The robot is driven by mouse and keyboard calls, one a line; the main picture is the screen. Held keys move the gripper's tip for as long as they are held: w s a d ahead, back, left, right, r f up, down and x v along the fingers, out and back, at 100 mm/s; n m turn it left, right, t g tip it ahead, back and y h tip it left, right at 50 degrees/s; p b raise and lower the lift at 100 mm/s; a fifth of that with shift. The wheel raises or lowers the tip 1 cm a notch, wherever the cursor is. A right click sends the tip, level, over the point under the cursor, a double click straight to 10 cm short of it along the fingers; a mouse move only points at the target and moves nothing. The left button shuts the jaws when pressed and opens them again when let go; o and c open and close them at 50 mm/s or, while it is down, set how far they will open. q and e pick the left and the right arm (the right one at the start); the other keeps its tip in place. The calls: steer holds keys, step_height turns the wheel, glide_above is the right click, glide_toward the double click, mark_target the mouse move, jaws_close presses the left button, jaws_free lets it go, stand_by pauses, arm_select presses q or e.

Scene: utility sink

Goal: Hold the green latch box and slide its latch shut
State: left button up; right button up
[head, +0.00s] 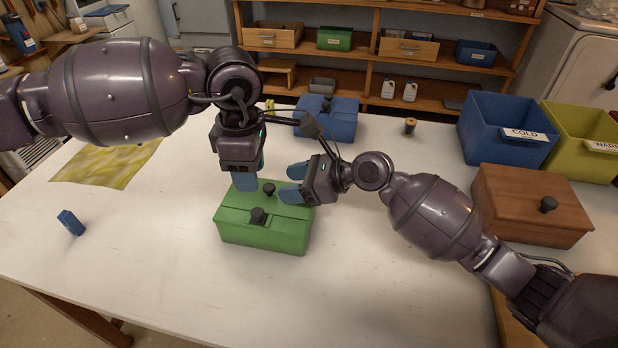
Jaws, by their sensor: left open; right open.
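The green latch box (262,237) sits on the white table, in the middle of the head view. Its lid carries two black knobs: a front one (258,215) near the front edge and a rear one (269,189) farther back. My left gripper (245,186) points down at the back left of the box, its blue fingertips at the lid. I cannot tell if they touch. My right gripper (288,182) is open and points left over the back right of the lid, its blue fingers just right of the rear knob. The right gripper partly hides the box's back right.
A blue box (335,122) with a knob stands behind, near a small spool (410,126). A brown box (530,210), a blue "COLD" bin (490,140) and a yellow-green bin (580,160) stand right. A yellow cloth (105,165) and a small blue block (71,223) lie left. The front table is clear.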

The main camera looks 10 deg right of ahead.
mark_target(270, 187)
steer(key=shift+x, duration=2.1)
steer(key=shift+c, duration=0.4)
